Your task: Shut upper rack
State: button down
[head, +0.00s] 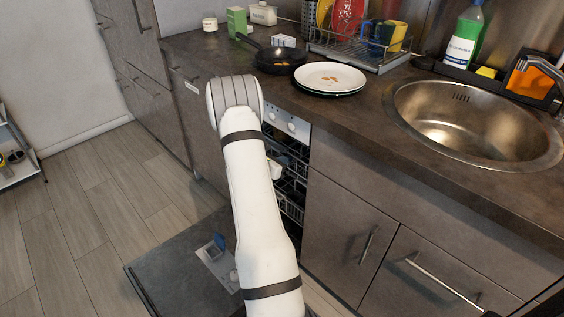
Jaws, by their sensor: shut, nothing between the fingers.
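The dishwasher stands open under the counter, with its door (180,262) folded down low over the floor. Dark rack wires show in the narrow opening to the right of my arm. The upper rack (292,162) is in the upper part of this opening, and more rack wires (291,208) show lower down. My white arm hides most of the opening, so I cannot tell how far the upper rack is out. My arm bends in front of the dishwasher. A small white part of it shows beside the upper rack, but the gripper's fingers are hidden.
The counter (420,145) runs above the dishwasher, with a black pan (279,60), stacked plates (329,78), a dish rack (360,52) and a sink (476,118). Closed cabinets (345,235) are to the right. The wooden floor (95,215) at left is clear.

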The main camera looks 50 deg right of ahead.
jog(key=shift+s+d+r, duration=0.15)
jog(key=shift+d, duration=0.2)
jog(key=f+p+v, duration=0.1)
jog(key=p+v, duration=0.1)
jog(key=v, duration=1.2)
jog(key=shift+a+f, duration=0.2)
jog(key=shift+a, duration=0.2)
jog(key=s+a+r+m+g+y+p, duration=0.1)
jog(key=s+a+r+m+p, duration=0.15)
jog(key=r, duration=0.45)
jog(key=s+a+r+m+g+y+p, duration=0.1)
jog(key=s+a+r+m+y+p, duration=0.1)
jog(key=a+r+m+p, duration=0.3)
jog(key=s+a+r+m+y+p, duration=0.1)
jog(key=s+a+r, duration=0.1)
jog(key=r, duration=0.6)
jog(key=s+a+r+m+t+y+p, duration=0.2)
jog(key=s+a+r+m+y+p, duration=0.2)
jog(key=a+r, duration=0.7)
jog(key=s+a+r+m+t+y+p, duration=0.3)
jog(key=s+a+r+m+y+p, duration=0.2)
jog(key=a+r, duration=0.5)
jog(key=s+a+y+p, duration=0.1)
jog(key=s+a+p, duration=0.1)
jog(key=p, duration=0.1)
jog(key=shift+a+r+y+p, duration=0.3)
jog(key=shift+r+p, duration=0.05)
